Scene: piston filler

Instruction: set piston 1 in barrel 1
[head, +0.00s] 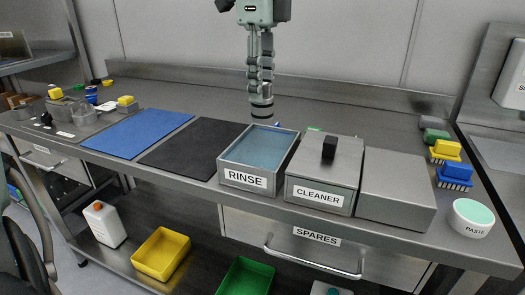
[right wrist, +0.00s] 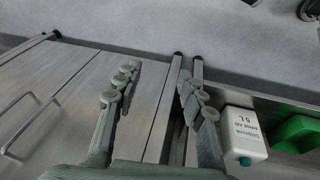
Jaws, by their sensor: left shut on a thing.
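My left gripper (head: 261,85) hangs in the head view above the far side of the rinse tank. It is shut on a short grey cylinder with dark bands (head: 262,107), which looks like a piston; no number is readable on it. The piston points down and appears upright. From this angle I cannot tell its exact height over the tank. My right gripper (right wrist: 157,88) is open and empty in the right wrist view, low by the bench front. Barrel 1 cannot be made out; small grey parts (head: 84,112) stand at the bench's far left.
The rinse tank (head: 229,178) holds bluish liquid. A lidded cleaner box (head: 319,195), a plain steel box (head: 395,190) and a paste tub (head: 471,218) stand rightward. Blue (head: 138,132) and black (head: 193,147) mats lie clear to the left. A white bottle (right wrist: 242,135) is on the lower shelf.

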